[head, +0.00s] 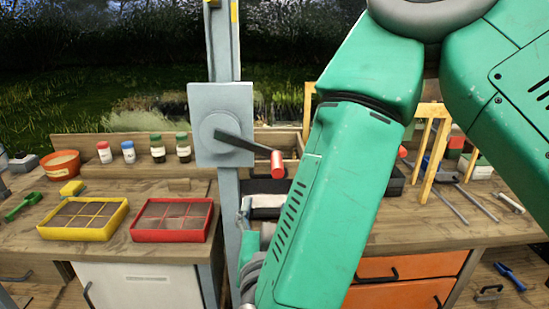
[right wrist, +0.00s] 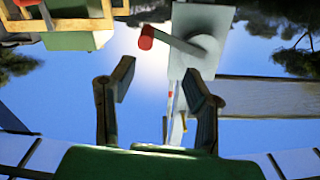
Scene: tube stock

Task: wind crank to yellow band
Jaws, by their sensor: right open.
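The crank has a dark arm (head: 235,140) and a red handle (head: 278,164) pointing right and slightly down from a round hub on a grey plate (head: 205,105). The plate is fixed to a tall grey post (head: 222,45). A yellow mark (head: 234,11) shows on the post near the top edge of the head view; its full shape is cut off. In the right wrist view, my right gripper (right wrist: 160,98) is open and empty, with the red handle (right wrist: 146,37) beyond the fingertips, apart from them. In the head view my green right arm covers much of the middle. My left gripper is not seen.
A yellow tray (head: 85,236) and a red tray (head: 172,237) with compartments sit on the left bench. Several small jars and an orange pot (head: 61,164) stand behind them. A wooden rack (head: 437,155) and rods are on the right bench.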

